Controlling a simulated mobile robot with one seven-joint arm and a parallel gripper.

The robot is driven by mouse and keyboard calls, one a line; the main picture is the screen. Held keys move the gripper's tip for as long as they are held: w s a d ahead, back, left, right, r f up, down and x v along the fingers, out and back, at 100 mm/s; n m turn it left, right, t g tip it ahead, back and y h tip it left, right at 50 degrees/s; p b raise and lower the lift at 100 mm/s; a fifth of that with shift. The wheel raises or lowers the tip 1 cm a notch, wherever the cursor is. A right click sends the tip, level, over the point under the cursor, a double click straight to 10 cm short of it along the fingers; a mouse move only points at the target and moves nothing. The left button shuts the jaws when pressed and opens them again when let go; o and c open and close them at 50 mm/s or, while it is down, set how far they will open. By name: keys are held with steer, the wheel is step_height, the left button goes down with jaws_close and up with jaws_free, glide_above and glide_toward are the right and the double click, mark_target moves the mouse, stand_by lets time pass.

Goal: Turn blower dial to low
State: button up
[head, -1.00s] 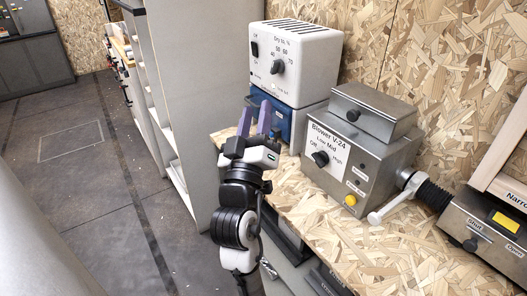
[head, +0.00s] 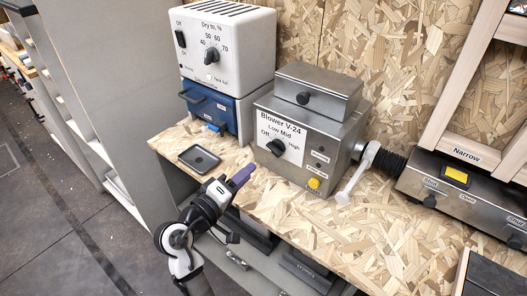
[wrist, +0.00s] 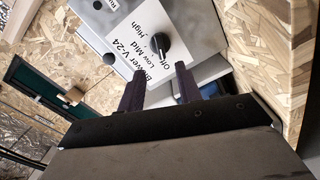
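The blower box (head: 315,140) is a grey metal unit labelled "Blower V-24" on the bench. Its black dial (head: 275,147) sits on a white face marked Off, Low, Mid and High; its exact setting is too small to tell. My gripper (head: 240,177) is in front of the box, below and left of the dial, with purple fingers towards it. In the wrist view, the dial (wrist: 161,46) lies just beyond the two fingertips (wrist: 156,74). The fingers are apart with nothing between them, and they do not touch the dial.
A white dryer unit (head: 228,48) stands on a blue drawer box (head: 208,106) at the left. A small dark tray (head: 199,158) lies on the bench near my gripper. A white lever (head: 357,175) and black hose (head: 390,163) are right of the blower.

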mark_target(271, 152)
steer(key=p+x, duration=0.2)
steer(key=x, duration=0.7)
steer(key=shift+w, duration=0.2)
steer(key=shift+c, duration=0.4)
jaws_close()
